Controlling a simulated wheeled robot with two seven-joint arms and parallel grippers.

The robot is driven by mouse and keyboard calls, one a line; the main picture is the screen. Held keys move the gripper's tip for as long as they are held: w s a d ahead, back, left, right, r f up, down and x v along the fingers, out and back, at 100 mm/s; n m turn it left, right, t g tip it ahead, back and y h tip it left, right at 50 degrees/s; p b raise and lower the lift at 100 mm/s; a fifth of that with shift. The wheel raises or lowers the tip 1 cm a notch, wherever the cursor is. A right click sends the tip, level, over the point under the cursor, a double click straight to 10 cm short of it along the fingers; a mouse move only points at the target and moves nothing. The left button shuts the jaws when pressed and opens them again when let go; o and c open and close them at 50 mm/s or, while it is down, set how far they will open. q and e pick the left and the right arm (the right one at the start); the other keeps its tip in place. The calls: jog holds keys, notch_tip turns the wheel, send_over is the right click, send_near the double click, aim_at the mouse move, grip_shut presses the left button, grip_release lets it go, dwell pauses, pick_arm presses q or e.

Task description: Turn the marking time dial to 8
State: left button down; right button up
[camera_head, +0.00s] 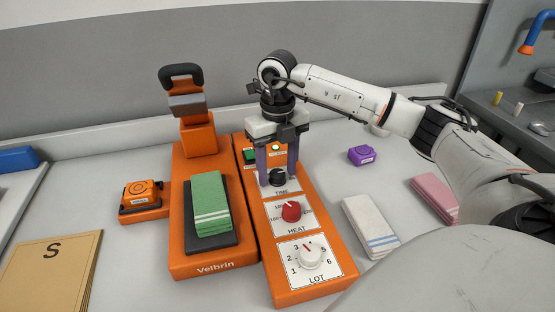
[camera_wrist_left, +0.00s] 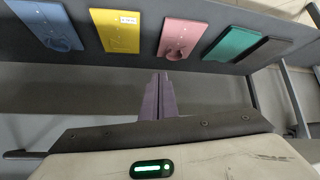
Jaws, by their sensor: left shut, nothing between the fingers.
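The black TIME dial (camera_head: 278,177) sits on the orange control panel (camera_head: 327,253), above the red HEAT dial (camera_head: 291,211) and the white LOT dial (camera_head: 309,256). My right gripper (camera_head: 278,174) points down over the TIME dial, with one purple finger on each side of it. The fingers are apart, and a narrow gap seems to show beside the dial. The TIME scale is mostly hidden by the gripper, so I cannot read the setting. My left gripper (camera_wrist_left: 160,97) is shut and empty in the left wrist view, away from the panel.
Left of the panel stands the orange Velbrin press (camera_head: 216,265) with a folded green cloth (camera_head: 210,204). An orange device (camera_head: 143,195), a purple device (camera_head: 361,155) and a white cloth (camera_head: 370,225) lie around. Several coloured plates, including a yellow one (camera_wrist_left: 116,32), show in the wrist view.

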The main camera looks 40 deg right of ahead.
aim_at(278, 173)
notch_tip(278, 173, up, 10)
dwell(0.7)
jog(key=shift+s, duration=0.1)
dwell(0.4)
